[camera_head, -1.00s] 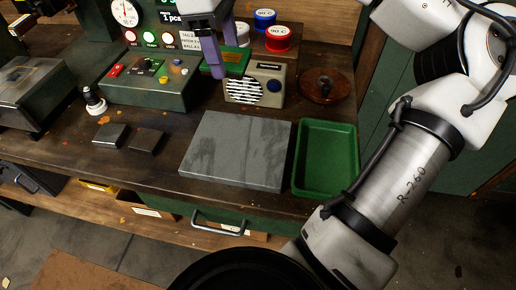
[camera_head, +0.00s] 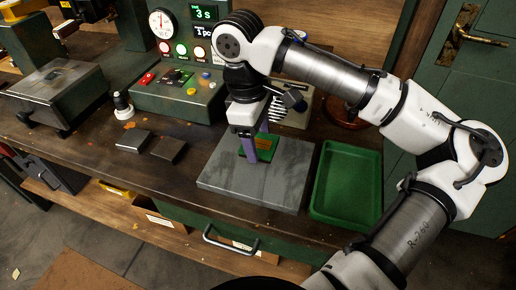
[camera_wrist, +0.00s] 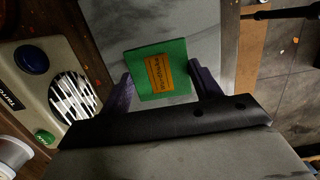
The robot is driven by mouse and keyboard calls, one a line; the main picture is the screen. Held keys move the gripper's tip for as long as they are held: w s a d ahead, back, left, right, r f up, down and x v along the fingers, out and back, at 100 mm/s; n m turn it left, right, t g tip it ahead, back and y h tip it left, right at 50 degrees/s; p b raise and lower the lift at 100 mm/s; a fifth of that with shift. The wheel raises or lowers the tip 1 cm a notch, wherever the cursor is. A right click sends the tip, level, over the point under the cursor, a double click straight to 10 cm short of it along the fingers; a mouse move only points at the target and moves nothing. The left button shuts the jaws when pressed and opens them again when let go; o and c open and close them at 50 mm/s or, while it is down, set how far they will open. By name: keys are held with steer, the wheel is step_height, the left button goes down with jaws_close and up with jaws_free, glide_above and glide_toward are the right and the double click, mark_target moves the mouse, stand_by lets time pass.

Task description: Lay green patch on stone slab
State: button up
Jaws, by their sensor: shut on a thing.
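The green patch (camera_head: 260,141) is a flat square with an orange label; it also shows in the wrist view (camera_wrist: 143,75). My gripper (camera_head: 257,150) is shut on it, with one purple finger at each side. In the wrist view, the fingers (camera_wrist: 162,84) grip its two side edges. The grey stone slab (camera_head: 285,182) lies flat on the bench, and the patch is over its far left part. I cannot tell whether the patch touches the slab. The slab also shows behind the patch in the wrist view (camera_wrist: 205,45).
A green tray (camera_head: 345,185) stands right of the slab. A beige speaker box (camera_wrist: 42,70) is behind the slab, partly hidden by my arm in the head view. A green control box (camera_head: 180,95) and two small metal blocks (camera_head: 134,141) are at left.

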steer(key=shift+f, duration=1.95)
steer(key=shift+f, duration=0.2)
steer(key=o, duration=1)
steer(key=shift+r, duration=0.1)
steer(key=shift+r, duration=0.1)
steer(key=r, duration=0.4)
steer(key=a+r, duration=0.1)
steer(key=r, duration=0.7)
steer(key=shift+w+a, duration=0.3)
steer(key=shift+a, duration=0.05)
